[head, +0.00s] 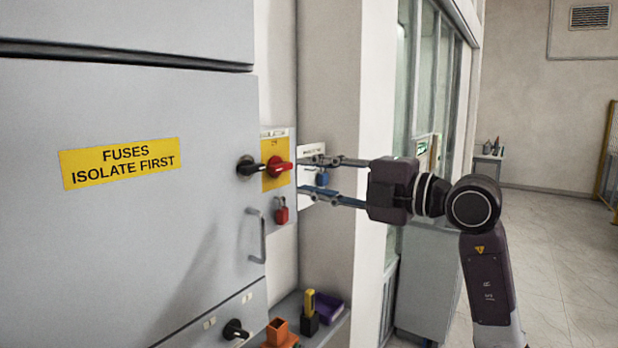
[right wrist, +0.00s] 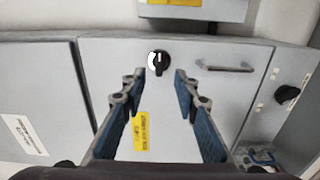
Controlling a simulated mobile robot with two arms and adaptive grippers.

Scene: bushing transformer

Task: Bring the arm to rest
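My right gripper (head: 308,178) is open in the head view, its two fingers pointing left towards a red rotary switch (head: 279,167) on a yellow plate. Nothing shows between the fingers. In the right wrist view the open right gripper (right wrist: 159,82) has a clear gap between its fingers, with a black knob (right wrist: 160,62) on a grey panel beyond it; contact cannot be told. My right arm is stretched out in front of the cabinet. My left gripper is not in view.
The grey cabinet door (head: 150,230) has a black knob (head: 248,166) and a handle (head: 257,235). A red padlock (head: 281,213) hangs below the switch; a blue padlock (head: 322,178) is behind the fingers. A low shelf (head: 337,325) holds several small items. Open floor (head: 560,250) lies right.

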